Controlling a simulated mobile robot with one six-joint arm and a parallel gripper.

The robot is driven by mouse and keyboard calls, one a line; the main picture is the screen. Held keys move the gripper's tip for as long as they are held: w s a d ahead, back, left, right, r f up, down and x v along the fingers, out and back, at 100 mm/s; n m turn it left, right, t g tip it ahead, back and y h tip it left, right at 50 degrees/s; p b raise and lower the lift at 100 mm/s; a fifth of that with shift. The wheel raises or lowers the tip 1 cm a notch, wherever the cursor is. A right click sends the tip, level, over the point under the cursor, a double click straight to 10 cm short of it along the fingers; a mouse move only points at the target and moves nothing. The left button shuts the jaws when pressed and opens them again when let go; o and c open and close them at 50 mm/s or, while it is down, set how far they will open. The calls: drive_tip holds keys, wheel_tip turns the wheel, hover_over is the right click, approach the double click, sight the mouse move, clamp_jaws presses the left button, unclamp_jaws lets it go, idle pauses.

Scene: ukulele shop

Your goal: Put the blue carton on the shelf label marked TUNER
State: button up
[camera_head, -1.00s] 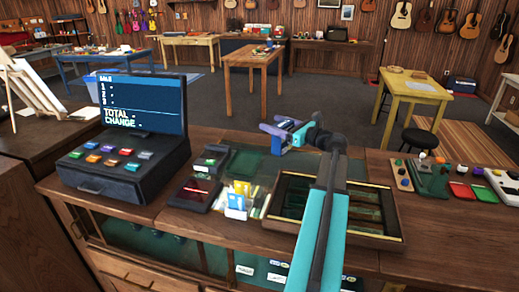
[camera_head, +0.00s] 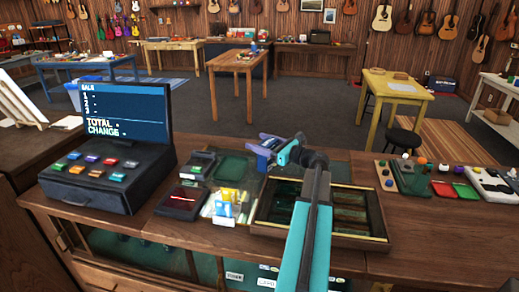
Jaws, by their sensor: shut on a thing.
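My gripper (camera_head: 262,152) is in the upper middle of the counter area, over the counter's far edge. It is shut on a small dark blue thing, which looks like the blue carton (camera_head: 268,142); the fingers and wrist hide part of it. It is held in the air, apart from the counter. The shelf label that seems to read TUNER (camera_head: 233,276) is a small white tag low at the front of the glass-fronted counter. My teal arm passes just right of the labels and covers part of the shelf.
A cash register (camera_head: 118,150) stands at the left of the counter (camera_head: 420,235). A card reader (camera_head: 183,201), a holder with small colored packets and a wooden display tray (camera_head: 372,240) fill the middle. Pedals and small knobs stand at the right. Another label (camera_head: 266,282) is right of TUNER.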

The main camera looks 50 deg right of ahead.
drive_tip(key=shift+f, duration=1.35)
drive_tip(key=shift+f, duration=0.15)
drive_tip(key=o, duration=1.1)
drive_tip(key=shift+o, duration=0.2)
drive_tip(key=s+d+b, duration=0.1)
drive_tip(key=s+b, duration=0.1)
drive_tip(key=s, duration=1)
